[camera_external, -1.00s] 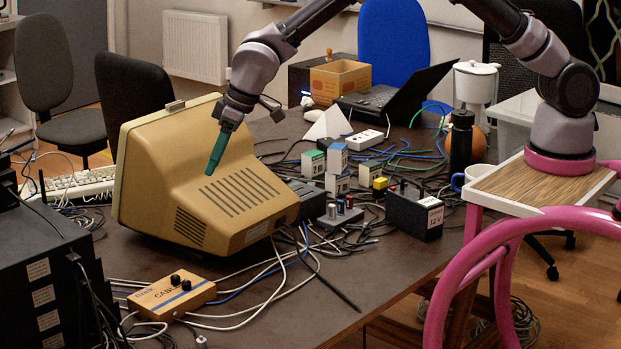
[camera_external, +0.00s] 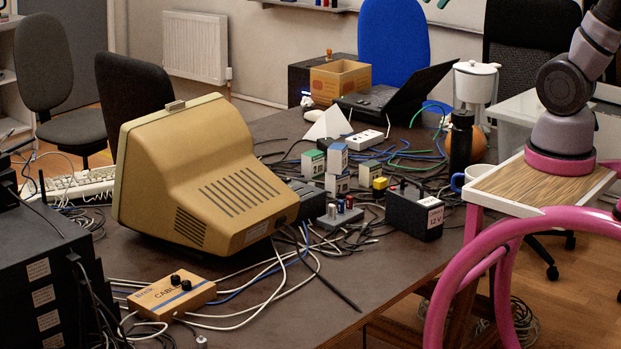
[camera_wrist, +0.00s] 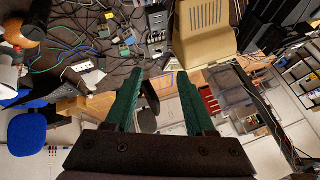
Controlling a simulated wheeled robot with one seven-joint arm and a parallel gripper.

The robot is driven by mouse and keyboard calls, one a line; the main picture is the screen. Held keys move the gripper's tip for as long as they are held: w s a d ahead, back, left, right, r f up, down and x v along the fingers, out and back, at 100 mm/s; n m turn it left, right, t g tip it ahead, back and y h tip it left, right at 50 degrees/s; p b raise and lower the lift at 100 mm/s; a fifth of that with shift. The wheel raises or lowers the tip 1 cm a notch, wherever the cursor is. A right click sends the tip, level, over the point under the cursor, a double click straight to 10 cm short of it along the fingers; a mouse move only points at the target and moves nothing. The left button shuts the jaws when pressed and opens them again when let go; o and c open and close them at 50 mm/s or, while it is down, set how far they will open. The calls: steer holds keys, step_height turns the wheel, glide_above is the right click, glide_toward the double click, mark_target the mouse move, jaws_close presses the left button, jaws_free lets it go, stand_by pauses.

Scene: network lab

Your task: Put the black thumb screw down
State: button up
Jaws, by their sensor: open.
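My gripper (camera_wrist: 158,82) shows in the wrist view with its two green fingers wide apart and nothing between them. It is out of the external view, where my arm rises from its base and leaves through the top right. I cannot make out the black thumb screw in either view. The dark tabletop (camera_external: 335,278) shows in the external view, with the beige monitor (camera_external: 215,190) on it; the monitor also shows at the top of the wrist view (camera_wrist: 203,38). In the wrist view my gripper is high, well clear of the table.
A cable tester box (camera_external: 172,296) lies at the table's front left among loose cables. Small boxes, a black 12 V battery block (camera_external: 413,214), a black bottle (camera_external: 461,142) and a laptop (camera_external: 400,90) crowd the right and back. A dark equipment stack (camera_external: 45,270) stands front left.

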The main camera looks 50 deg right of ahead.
steer(key=s+d+f+m, duration=0.1)
steer(key=s+d, duration=0.1)
steer(key=s, duration=0.4)
steer(key=shift+s+d+f+t+h, duration=0.25)
steer(key=shift+d+f+t+h, duration=0.05)
steer(key=shift+d+f+t, duration=0.1)
